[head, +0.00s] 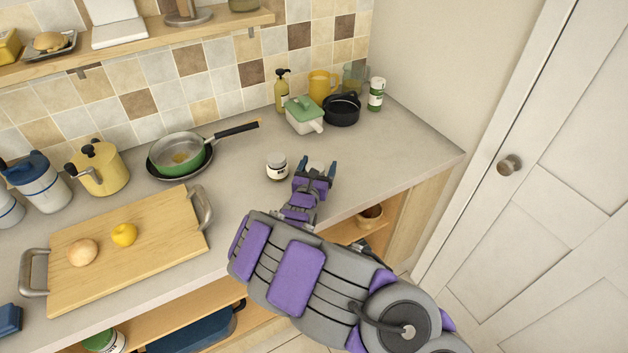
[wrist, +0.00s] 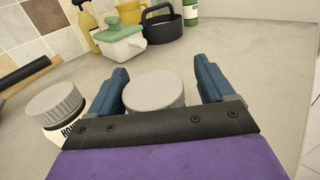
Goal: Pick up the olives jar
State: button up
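A jar with a round grey lid (wrist: 154,92) stands on the counter between my gripper's fingers; its label is hidden, so I cannot confirm it is the olives jar. My gripper (head: 317,168) is open around it, with the two blue fingers apart in the wrist view (wrist: 165,85). A gap shows on the lid's right; on the left I cannot tell if the finger touches. A second grey-lidded jar (wrist: 58,112) stands just left, its white label starting "HON"; it also shows in the head view (head: 277,167).
A green-and-white jar (head: 376,94), a black pot (head: 342,110), a white dish with green lid (head: 304,115) and a soap bottle (head: 282,90) stand at the back. A frying pan (head: 180,153) and a cutting board (head: 150,262) are left. The counter right of my gripper is clear.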

jog(key=shift+d, duration=0.35)
jog(key=c, duration=0.3)
jog(key=shift+a, duration=0.85)
jog(key=c, duration=0.6)
jog(key=shift+f, duration=0.1)
jog(key=shift+c, duration=0.7)
jog(key=shift+d, duration=0.45)
jog(key=shift+d+r, duration=0.1)
jog(key=shift+r, duration=0.35)
jog(key=r, duration=0.1)
jog(key=r+p, duration=0.1)
jog(key=r, duration=0.1)
jog(key=shift+a, duration=0.3)
jog(key=s+a+p, duration=0.2)
jog(key=s, duration=0.5)
jog(key=s+a+r+p, duration=0.1)
jog(key=s+a+p, duration=0.1)
jog(key=s, duration=0.6)
jog(key=shift+s+a+r, duration=0.15)
jog(key=shift+a, duration=0.15)
